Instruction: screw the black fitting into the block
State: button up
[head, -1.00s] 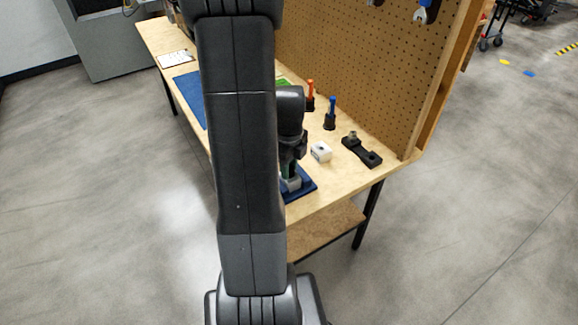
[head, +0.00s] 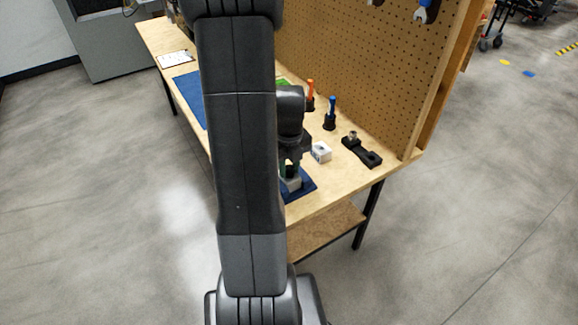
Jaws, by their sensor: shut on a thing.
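My gripper (head: 291,165) points down over the near end of the workbench, partly behind my own arm. It is shut on the black fitting, a small dark piece between the fingers that is hard to make out. A grey block (head: 292,184) sits directly below the fingers on a blue base (head: 309,186). The fitting is at the top of the block; I cannot tell how deep it sits in it. The left part of the block and base is hidden by my arm.
Behind are an orange-handled tool (head: 310,96) and a blue-handled tool (head: 331,110) in holders. A black fixture (head: 362,152) lies near the pegboard (head: 350,70). A blue mat (head: 190,95) lies at the left.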

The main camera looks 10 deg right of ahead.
aim_at(289, 167)
jog(key=o, duration=1.6)
jog(key=shift+o, duration=0.2)
jog(key=shift+r+p, duration=2)
jog(key=shift+r, duration=0.55)
